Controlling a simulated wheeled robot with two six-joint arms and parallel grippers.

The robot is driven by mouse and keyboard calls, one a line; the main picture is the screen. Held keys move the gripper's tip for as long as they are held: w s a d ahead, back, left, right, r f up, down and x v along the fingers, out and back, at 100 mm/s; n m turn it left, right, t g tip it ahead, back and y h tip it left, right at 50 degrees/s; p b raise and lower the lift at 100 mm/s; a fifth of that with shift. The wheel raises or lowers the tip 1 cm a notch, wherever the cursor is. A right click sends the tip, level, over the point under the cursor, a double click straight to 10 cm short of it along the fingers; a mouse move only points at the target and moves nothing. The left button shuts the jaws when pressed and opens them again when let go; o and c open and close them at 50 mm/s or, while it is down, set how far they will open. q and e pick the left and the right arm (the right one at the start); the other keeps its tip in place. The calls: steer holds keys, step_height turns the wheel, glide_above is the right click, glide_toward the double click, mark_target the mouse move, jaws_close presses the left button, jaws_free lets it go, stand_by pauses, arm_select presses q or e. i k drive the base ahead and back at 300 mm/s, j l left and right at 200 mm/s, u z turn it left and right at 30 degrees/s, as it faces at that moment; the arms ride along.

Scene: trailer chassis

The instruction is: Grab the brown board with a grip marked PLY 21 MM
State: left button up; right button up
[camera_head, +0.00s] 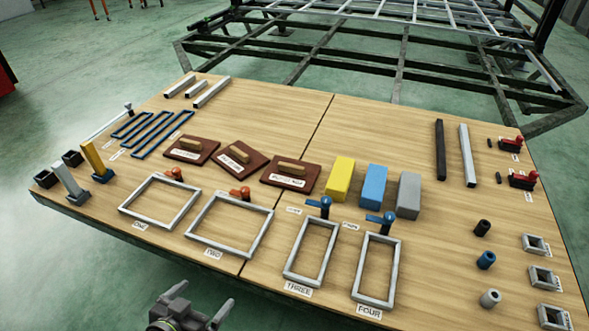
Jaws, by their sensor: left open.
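Three brown boards with wooden grips lie in a row across the middle of the table: a left one (205,153), a middle one (258,169) and a right one (312,184). Each has a white label on its face. The lettering is too small to read, so I cannot tell which is marked PLY 21 MM. My left gripper (205,297) is open and empty at the bottom of the view, in front of the table's near edge and well short of the boards. My right gripper is not in view.
Several grey rectangular frames, including one marked TWO (263,238), lie between the boards and the near edge. A yellow block (339,180), blue block (371,186) and grey block (408,195) stand right of the boards. The table (270,110) is clear behind the boards.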

mark_target(288, 174)
steer(key=i+l, duration=0.25)
steer(key=i, duration=0.15)
steer(key=i+l, duration=0.2)
steer(key=i, duration=0.25)
steer(key=i+l, duration=0.25)
steer(key=i, duration=0.15)
